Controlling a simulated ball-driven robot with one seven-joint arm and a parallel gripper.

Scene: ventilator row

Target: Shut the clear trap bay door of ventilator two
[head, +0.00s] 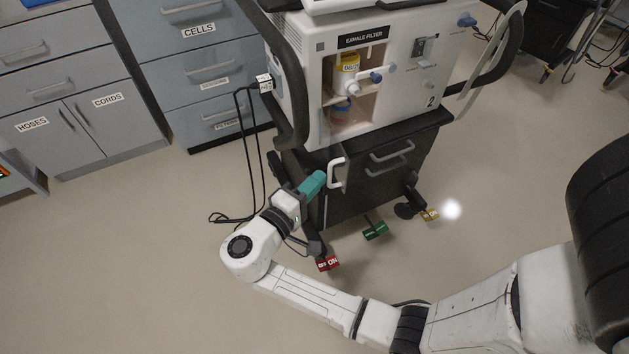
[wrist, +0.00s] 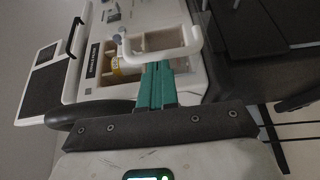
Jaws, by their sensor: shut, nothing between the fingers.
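Ventilator two (head: 425,60) is a white unit on a dark cart, marked 2. Its bay (head: 368,105) under the EXHALE FILTER label is open, with a yellow-labelled part and a reddish-brown cup inside. The clear door is hard to make out; its white handle (head: 336,172) stands out in front of the bay's lower left, so the door appears swung open. My gripper (head: 318,178) has teal fingers, shut and empty, just left of the handle. In the wrist view the handle (wrist: 160,45) lies right at the fingertips (wrist: 157,66); I cannot tell whether they touch.
Black rails (head: 287,75) flank the ventilator. Dark cart drawers (head: 375,175) stand below it. Red (head: 328,263), green (head: 375,230) and yellow (head: 430,215) tags sit near the cart's feet. A black cable hangs at left by grey cabinets (head: 75,95). The foreground floor is clear.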

